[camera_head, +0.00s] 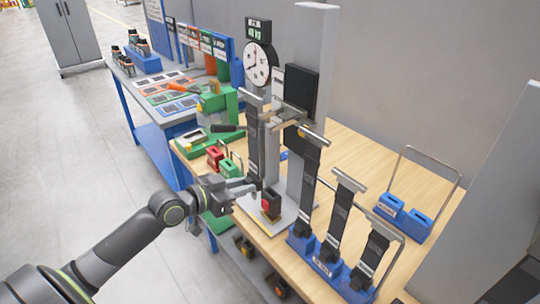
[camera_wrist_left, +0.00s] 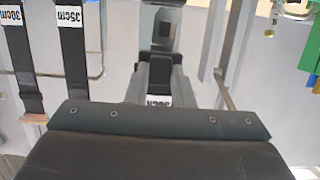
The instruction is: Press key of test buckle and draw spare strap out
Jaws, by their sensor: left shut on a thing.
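The test buckle (camera_head: 275,206), black with a red part, stands on a grey plate on the bench in the head view. My left gripper (camera_head: 256,187) is beside and just above it, shut on a dark strap. The head view is too small to tell whether the strap's tongue is in the buckle. My right gripper is not in view.
A blue rack (camera_head: 325,262) with several hanging dark straps stands at the bench's front right. Red (camera_head: 215,157) and green (camera_head: 231,168) buckle blocks lie to the left. A blue two-slot holder (camera_head: 405,217) is at right. Grey posts stand close behind the buckle.

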